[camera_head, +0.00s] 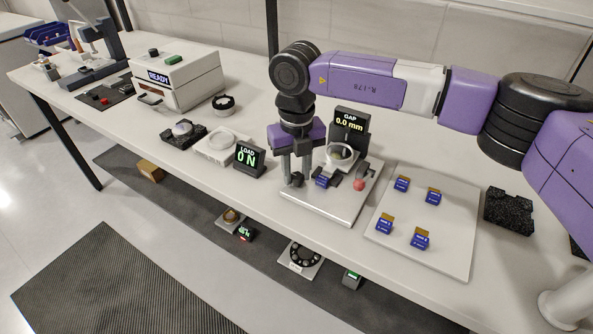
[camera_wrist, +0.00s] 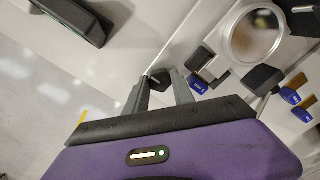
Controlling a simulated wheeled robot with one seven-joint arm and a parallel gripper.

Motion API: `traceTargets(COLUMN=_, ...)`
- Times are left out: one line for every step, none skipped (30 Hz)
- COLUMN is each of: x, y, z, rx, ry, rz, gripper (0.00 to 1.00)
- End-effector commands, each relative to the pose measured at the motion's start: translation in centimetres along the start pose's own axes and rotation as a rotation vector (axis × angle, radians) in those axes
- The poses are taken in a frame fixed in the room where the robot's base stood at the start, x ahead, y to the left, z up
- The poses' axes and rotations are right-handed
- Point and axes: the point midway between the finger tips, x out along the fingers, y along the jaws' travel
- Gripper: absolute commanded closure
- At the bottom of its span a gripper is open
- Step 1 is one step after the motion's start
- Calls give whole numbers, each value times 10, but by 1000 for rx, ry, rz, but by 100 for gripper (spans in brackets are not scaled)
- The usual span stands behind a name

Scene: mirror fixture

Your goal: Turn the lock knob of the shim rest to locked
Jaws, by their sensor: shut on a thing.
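My gripper (camera_head: 297,178) reaches down over the front left of the mirror fixture's pale base plate (camera_head: 318,207). Its grey fingers are shut on a small black knob, which I take to be the lock knob; in the wrist view the knob (camera_wrist: 157,76) shows between the fingertips. Its turn position cannot be read. Just right of the fingers a blue shim (camera_head: 322,181) sits at the dark shim rest; the shim also shows in the wrist view (camera_wrist: 198,85). The round mirror (camera_head: 341,156) stands behind it.
A display (camera_head: 349,123) behind the mirror reads GAP 0.0 mm; another (camera_head: 249,158) at left reads LOAD 0 N. Several blue-and-gold shims lie on a white tray (camera_head: 455,250). A black block (camera_head: 510,210) lies farther right.

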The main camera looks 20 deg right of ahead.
Motion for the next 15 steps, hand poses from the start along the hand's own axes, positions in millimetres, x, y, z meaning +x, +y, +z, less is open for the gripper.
traceTargets(x=-1, y=0, z=1, rx=3, ry=-2, rz=0, gripper=100)
traceTargets(x=-1, y=0, z=0, rx=2, ry=-2, rz=0, gripper=100)
traceTargets(x=-1, y=0, z=0, rx=2, ry=-2, rz=0, gripper=100)
traceTargets(x=-1, y=0, z=0, rx=2, ry=-2, rz=0, gripper=100)
traceTargets(x=-1, y=0, z=0, rx=2, ry=-2, rz=0, gripper=100)
traceTargets(x=-1, y=0, z=0, rx=2, ry=-2, rz=0, gripper=100)
traceTargets(x=-1, y=0, z=1, rx=2, ry=-2, rz=0, gripper=100)
traceTargets(x=-1, y=0, z=0, rx=2, ry=-2, rz=0, gripper=100)
traceTargets(x=-1, y=0, z=1, rx=2, ry=-2, rz=0, gripper=64)
traceTargets(x=-1, y=0, z=1, rx=1, ry=-2, rz=0, gripper=58)
traceTargets(x=-1, y=0, z=0, rx=1, ry=-2, rz=0, gripper=53)
traceTargets(x=-1, y=0, z=0, rx=1, ry=-1, rz=0, gripper=48)
traceTargets(x=-1, y=0, z=0, rx=1, ry=-1, rz=0, gripper=48)
traceTargets(x=-1, y=0, z=0, rx=1, ry=-1, rz=0, gripper=48)
traceTargets(x=-1, y=0, z=0, rx=1, ry=-1, rz=0, gripper=48)
